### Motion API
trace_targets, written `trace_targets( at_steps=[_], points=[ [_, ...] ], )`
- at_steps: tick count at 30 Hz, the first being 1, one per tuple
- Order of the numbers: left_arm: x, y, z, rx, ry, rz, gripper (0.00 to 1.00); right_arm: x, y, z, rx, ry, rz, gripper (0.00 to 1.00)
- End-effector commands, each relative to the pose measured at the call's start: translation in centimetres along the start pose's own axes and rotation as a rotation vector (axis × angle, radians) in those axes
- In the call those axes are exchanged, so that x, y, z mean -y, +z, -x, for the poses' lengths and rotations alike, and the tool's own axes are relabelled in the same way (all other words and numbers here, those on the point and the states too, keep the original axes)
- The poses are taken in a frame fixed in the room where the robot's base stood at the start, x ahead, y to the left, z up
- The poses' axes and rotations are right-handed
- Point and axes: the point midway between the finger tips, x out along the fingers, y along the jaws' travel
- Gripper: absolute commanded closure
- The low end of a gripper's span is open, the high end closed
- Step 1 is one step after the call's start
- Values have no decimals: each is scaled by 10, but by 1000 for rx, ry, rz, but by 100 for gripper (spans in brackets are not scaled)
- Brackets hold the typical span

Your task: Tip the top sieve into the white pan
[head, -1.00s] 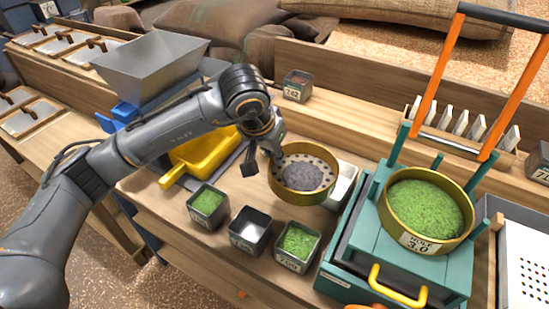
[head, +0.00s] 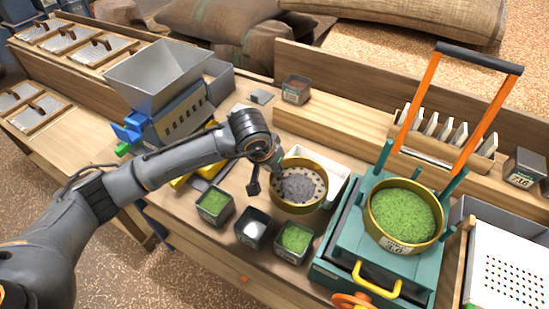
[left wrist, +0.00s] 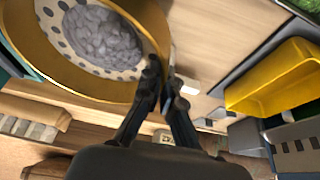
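The brass-rimmed sieve (head: 299,204) has a white plate with large holes and a heap of grey stones. It looks about level. My left gripper (head: 276,169) is at its left rim; in the left wrist view both fingers (left wrist: 166,85) close on the sieve's rim (left wrist: 145,20). The white pan (head: 338,187) is behind and to the right of the sieve, partly hidden by it. Whether the sieve overhangs the pan is hard to tell. A second brass sieve (head: 376,226), full of green grains, sits on the teal shaker (head: 340,262). My right gripper is not in view.
Three small dark boxes (head: 252,240) stand in front of the sieve. The yellow scoop (head: 182,181) is behind my left arm, and a grey hopper (head: 160,75) stands at the back left. The shaker's orange-sided handle (head: 480,122) rises at the right. A perforated white tray (head: 505,275) is far right.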

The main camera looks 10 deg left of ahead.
Motion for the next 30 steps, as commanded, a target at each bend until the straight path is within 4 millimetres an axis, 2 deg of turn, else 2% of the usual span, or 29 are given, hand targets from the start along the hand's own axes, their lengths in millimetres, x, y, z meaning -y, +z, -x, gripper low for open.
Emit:
trace_targets(
  at_steps=[20,22,30],
  points=[
    [-1,-7,14,146,6,5,100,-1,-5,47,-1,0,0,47],
    [0,-6,0,159,4,5,100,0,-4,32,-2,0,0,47],
    [0,-12,-17,215,5,6,100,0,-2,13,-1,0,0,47]
  ],
)
